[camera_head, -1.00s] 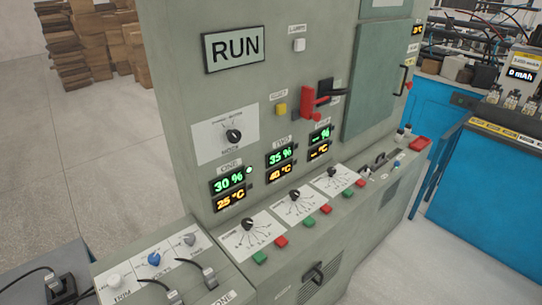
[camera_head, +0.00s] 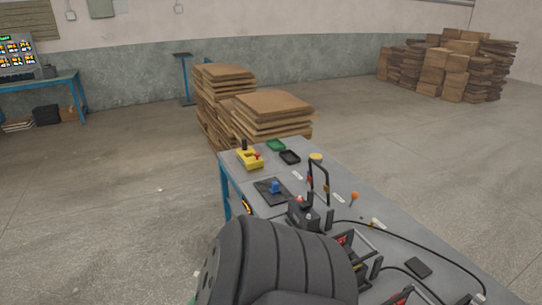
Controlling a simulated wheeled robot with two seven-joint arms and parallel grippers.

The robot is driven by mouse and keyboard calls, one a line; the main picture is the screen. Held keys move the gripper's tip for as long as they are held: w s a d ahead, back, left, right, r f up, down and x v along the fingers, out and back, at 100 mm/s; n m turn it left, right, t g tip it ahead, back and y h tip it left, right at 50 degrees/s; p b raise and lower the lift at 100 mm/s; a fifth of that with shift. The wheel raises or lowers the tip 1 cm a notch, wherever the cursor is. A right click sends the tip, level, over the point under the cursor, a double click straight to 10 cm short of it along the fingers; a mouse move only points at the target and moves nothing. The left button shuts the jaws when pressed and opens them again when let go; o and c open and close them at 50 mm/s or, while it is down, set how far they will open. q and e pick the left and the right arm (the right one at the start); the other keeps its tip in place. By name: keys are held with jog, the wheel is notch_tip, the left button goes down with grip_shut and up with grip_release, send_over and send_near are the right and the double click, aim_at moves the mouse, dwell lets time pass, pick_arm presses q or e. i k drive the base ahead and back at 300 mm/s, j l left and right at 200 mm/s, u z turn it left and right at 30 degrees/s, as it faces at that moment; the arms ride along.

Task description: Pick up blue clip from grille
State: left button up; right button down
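A small blue clip (camera_head: 276,187) sits on a dark square grille (camera_head: 262,193) on the grey table, near its left edge. The clip is small in this view, and its exact shape is hard to make out. A large black ribbed shape, which seems to be part of my own arm, fills the bottom middle and hides the near left part of the table.
The grey table (camera_head: 330,180) holds a yellow box (camera_head: 249,160) with a dark lever, green (camera_head: 276,145) and black (camera_head: 290,157) trays, a black battery-like box (camera_head: 303,217), and black cables. Cardboard stacks (camera_head: 272,112) stand behind the table. Open floor lies left.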

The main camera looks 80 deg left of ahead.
aim_at(276, 189)
jog(key=u, duration=2.75)
jog(key=i+j+z, duration=0.3)
jog(key=j, duration=0.35)
jog(key=i+j+z, duration=0.15)
jog(key=j, duration=0.25)
jog(key=i, duration=0.05)
